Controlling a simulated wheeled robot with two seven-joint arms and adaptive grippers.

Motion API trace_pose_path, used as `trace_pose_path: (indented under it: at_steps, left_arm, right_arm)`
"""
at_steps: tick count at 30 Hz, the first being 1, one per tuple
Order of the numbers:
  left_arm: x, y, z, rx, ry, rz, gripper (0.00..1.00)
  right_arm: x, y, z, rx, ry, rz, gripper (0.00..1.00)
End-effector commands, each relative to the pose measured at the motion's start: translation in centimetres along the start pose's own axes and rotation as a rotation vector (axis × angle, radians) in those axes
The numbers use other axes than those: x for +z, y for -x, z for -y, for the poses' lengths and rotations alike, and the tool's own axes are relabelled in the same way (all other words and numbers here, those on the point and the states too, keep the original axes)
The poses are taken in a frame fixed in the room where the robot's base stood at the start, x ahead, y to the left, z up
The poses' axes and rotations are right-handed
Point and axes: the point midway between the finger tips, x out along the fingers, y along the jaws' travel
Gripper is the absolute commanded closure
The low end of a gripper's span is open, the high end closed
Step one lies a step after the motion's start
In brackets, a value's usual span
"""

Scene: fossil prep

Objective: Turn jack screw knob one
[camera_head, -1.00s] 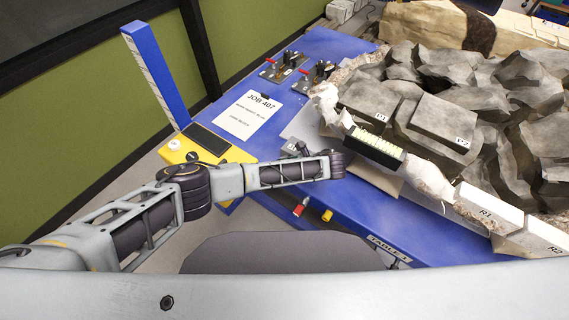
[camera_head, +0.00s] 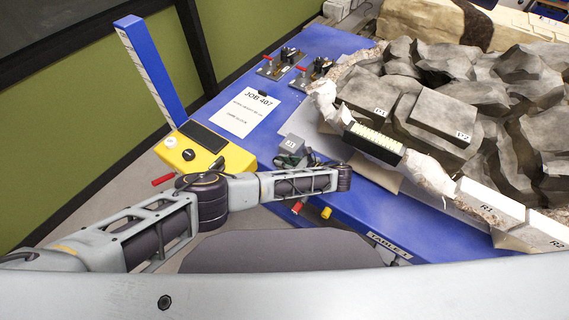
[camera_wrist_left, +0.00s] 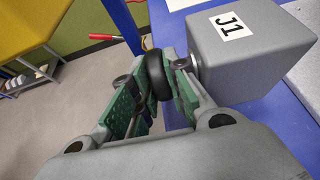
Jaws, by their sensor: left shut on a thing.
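The grey jack block labelled J1 (camera_wrist_left: 250,48) sits at the table's edge, and its black round knob (camera_wrist_left: 157,75) sticks out from its side. My left gripper (camera_wrist_left: 160,82) has its green-padded fingers on both sides of this knob and is shut on it. In the head view the J1 block (camera_head: 291,144) stands just behind my left gripper (camera_head: 287,160), and the knob cannot be made out there. My right gripper is not in view.
A yellow box (camera_head: 232,158) with a tall blue post (camera_head: 150,72) stands to the left. A fossil jacket with grey rocks (camera_head: 450,120) fills the right of the blue table (camera_head: 330,45). A JOB 407 sheet (camera_head: 245,113) lies flat. Red and yellow knobs (camera_head: 326,213) are on the front edge.

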Motion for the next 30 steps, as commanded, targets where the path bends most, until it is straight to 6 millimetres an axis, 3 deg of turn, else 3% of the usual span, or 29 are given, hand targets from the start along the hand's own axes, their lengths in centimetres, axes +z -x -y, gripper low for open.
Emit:
trace_pose_path:
  at_steps: [1,2,4,19,30]
  left_arm:
    - [0.1,0.0,0.0,0.000,0.000,0.001,1.00]
    - [0.1,0.0,0.0,0.000,0.000,0.001,0.81]
    - [0.1,0.0,0.0,0.000,0.000,0.000,0.75]
    - [0.3,0.2,0.0,-0.001,0.000,-0.002,0.75]
    - [2.5,1.2,0.2,-0.004,0.002,-0.001,0.75]
  right_arm:
    - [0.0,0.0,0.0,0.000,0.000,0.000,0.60]
    - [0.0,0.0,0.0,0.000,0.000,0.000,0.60]
    - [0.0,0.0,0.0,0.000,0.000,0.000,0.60]
    - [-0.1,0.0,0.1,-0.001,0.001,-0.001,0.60]
    - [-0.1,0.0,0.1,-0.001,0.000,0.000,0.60]
